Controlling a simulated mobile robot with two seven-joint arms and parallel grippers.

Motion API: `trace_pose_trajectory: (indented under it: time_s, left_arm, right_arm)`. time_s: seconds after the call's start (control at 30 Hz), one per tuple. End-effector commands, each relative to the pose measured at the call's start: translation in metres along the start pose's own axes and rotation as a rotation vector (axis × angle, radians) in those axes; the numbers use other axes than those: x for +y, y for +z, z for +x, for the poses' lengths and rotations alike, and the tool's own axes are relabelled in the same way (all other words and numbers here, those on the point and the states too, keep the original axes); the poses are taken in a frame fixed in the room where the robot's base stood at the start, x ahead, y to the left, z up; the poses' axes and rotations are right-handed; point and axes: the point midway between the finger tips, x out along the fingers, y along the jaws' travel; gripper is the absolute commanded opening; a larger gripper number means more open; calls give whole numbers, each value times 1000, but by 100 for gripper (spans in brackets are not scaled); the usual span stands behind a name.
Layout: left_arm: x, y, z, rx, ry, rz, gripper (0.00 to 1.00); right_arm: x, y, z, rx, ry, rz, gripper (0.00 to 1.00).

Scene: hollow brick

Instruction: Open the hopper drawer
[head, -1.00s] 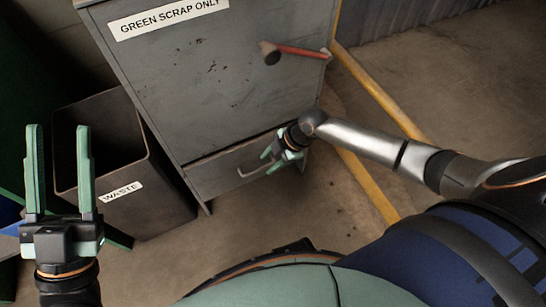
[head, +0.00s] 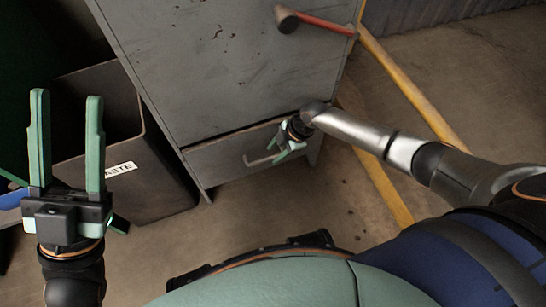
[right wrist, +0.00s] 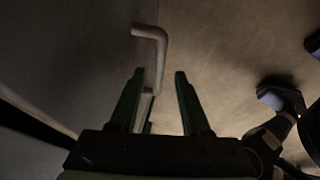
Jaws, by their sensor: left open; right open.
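The hopper drawer (head: 222,163) is the grey front at the bottom of the grey cabinet (head: 205,75). It looks about flush with the cabinet, with a dark line along its top edge. Its pale bar handle (head: 262,161) also shows in the right wrist view (right wrist: 160,45). My right gripper (head: 283,152) is open at the handle's right end. In the right wrist view the handle bar runs down between the open fingers (right wrist: 160,76), close to the left one; contact cannot be told. My left gripper (head: 67,95) is open, raised and empty, in front of the waste bin.
A dark waste bin (head: 150,185) stands left of the cabinet. A lever with a red handle (head: 325,25) sticks out from the cabinet above the drawer. A yellow floor rail (head: 410,90) runs to the right. The floor before the drawer is clear.

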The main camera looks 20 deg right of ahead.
Motion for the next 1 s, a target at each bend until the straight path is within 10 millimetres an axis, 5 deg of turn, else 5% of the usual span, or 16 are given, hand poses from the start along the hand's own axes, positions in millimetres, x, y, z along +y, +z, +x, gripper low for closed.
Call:
trace_pose_trajectory:
  time_s: [0.13, 0.5, 0.9, 1.0]
  left_arm:
    - [4, 7, -7, -4, 6, 8, 50]
    - [5, 8, -7, -6, 8, 12, 50]
    - [5, 8, -7, -6, 5, 10, 50]
    - [5, 8, -7, -6, 4, 9, 50]
  right_arm:
    - [0, 0, 17, 0, 0, 0, 47]
    - [0, 0, 20, 0, 0, 0, 47]
    - [0, 0, 20, 0, 0, 1, 2]
    - [0, 0, 20, 0, 0, 1, 0]
